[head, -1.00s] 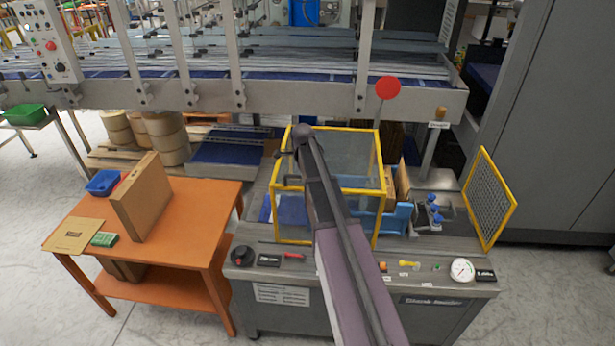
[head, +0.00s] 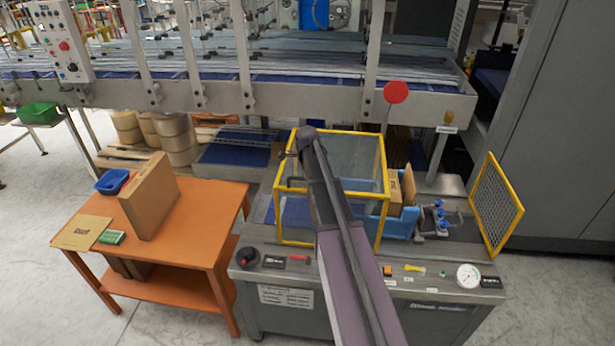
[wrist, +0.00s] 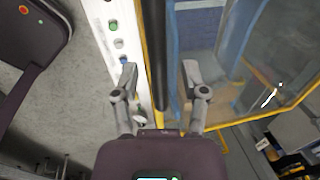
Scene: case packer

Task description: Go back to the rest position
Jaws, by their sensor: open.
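My gripper (wrist: 158,80) shows in the wrist view with its two fingers spread apart and nothing between them. Behind the fingers in that view are a yellow frame edge, a dark bar and a pale strip with buttons. In the head view my arm reaches up from the bottom over the front of the case packer (head: 400,262), ending by the yellow-framed clear guard (head: 383,165).
An orange table (head: 205,215) at left holds an upright cardboard box (head: 150,197), a blue bin (head: 112,181) and a green box (head: 111,237). A yellow-framed mesh panel (head: 495,205) stands open at right. A red disc (head: 396,92) rises behind the guard. Grey floor is clear around the left.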

